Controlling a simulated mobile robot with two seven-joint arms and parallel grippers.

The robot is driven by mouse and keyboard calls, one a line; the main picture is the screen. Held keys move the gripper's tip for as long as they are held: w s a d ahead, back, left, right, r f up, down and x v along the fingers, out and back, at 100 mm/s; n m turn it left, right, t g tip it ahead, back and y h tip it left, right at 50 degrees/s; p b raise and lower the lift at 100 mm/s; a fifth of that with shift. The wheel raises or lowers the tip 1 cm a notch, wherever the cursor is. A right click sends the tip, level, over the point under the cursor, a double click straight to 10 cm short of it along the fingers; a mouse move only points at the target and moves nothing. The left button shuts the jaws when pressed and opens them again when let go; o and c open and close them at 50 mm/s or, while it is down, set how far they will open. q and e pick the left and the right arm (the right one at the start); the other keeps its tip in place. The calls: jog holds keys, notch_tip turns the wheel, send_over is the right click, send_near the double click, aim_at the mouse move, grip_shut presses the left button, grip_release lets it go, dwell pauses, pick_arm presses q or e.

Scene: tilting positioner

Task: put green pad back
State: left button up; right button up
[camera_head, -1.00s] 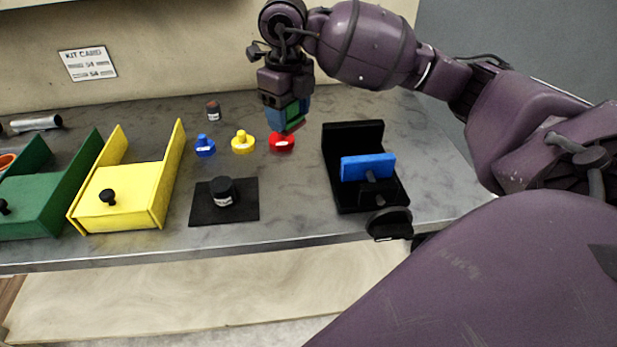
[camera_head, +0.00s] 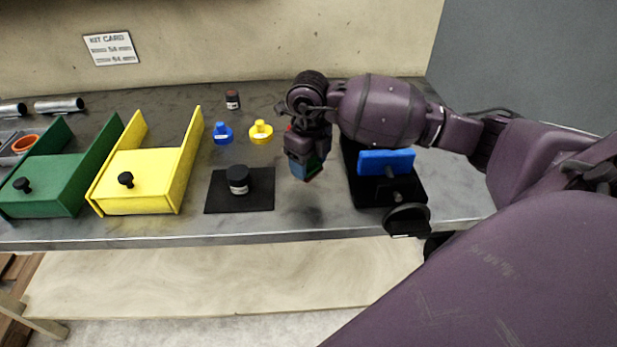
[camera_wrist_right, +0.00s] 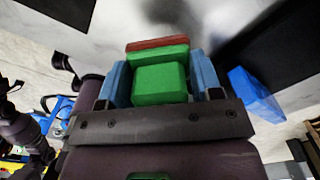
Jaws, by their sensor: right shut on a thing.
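My right gripper (camera_head: 308,168) hangs over the bench, between the black mat and the black vise, and is shut on the green pad. In the right wrist view the green pad (camera_wrist_right: 160,83) sits between the two blue fingers, with a thin red layer along its far edge. In the head view the fingers hide most of the pad. The black vise (camera_head: 413,192) has a blue jaw block (camera_head: 386,162) and a round handwheel at its front. The blue block also shows in the wrist view (camera_wrist_right: 255,94). My left gripper is not seen.
A black jar (camera_head: 238,180) stands on the black mat (camera_head: 219,201). Blue (camera_head: 222,134) and yellow (camera_head: 261,132) knobbed pieces stand behind it, with a small dark bottle (camera_head: 232,99) farther back. Yellow (camera_head: 138,184) and green (camera_head: 50,187) open-topped holders are on the left.

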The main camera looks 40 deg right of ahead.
aim_at(309, 189)
jog(key=shift+f, duration=2.55)
jog(key=shift+f, duration=0.2)
jog(key=o, duration=0.9)
notch_tip(309, 189, up, 12)
jog(key=shift+r, duration=0.2)
jog(key=shift+s, duration=0.1)
